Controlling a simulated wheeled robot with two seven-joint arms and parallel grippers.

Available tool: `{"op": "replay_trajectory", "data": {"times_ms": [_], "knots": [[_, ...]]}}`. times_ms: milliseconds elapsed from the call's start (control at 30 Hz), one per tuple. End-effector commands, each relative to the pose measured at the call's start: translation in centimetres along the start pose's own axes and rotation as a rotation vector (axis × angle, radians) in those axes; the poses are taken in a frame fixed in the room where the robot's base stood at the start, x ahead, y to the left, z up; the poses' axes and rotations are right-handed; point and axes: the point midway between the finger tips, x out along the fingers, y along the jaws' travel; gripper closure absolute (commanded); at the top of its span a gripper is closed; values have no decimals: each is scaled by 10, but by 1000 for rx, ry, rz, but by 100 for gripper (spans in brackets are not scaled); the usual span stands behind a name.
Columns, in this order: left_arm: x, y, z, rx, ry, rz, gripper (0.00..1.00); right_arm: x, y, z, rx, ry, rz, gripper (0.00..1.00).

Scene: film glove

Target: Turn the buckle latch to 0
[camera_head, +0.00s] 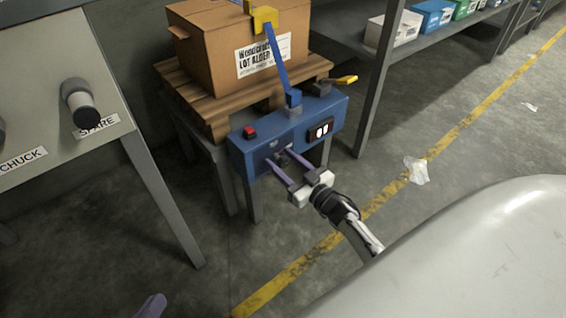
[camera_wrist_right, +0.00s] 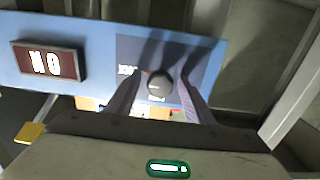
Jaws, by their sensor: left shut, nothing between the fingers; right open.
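The blue strapping unit (camera_head: 240,150) stands below the cardboard box. A dark round knob (camera_wrist_right: 160,86) on its front panel shows in the right wrist view, with a small white label beside it too small to read; it looks like the buckle latch. My right gripper (camera_head: 281,161) is open at the panel, one finger on either side of the knob; I cannot tell whether they touch it. The knob's setting cannot be read. My left gripper (camera_head: 152,305) is shut and empty; only its fingertips show at the bottom left edge.
A red button (camera_head: 250,132) and a lit display (camera_head: 321,129) are on the unit. A blue strap (camera_head: 276,55) rises to a yellow clamp (camera_head: 264,18) on the carton (camera_head: 207,45). A yellow-handled lever (camera_head: 345,80) sticks out right. A grey panel (camera_head: 60,95) stands left.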

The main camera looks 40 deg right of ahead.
Motion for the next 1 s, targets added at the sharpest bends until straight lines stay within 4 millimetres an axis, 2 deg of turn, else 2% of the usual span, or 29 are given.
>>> {"op": "replay_trajectory", "data": {"times_ms": [133,300,400,767,1000], "knots": [[0,0,0,0,0,0,100,0,0,0,0,0,0,52],[0,0,0,0,1,1,100,0,0,0,0,0,0,81],[0,0,0,1,1,1,100,0,0,0,0,0,0,94],[-1,1,-1,2,2,0,100,-1,0,0,-68,0,0,93],[-1,0,-1,2,1,-1,100,-1,-1,0,-236,0,0,93]]}}
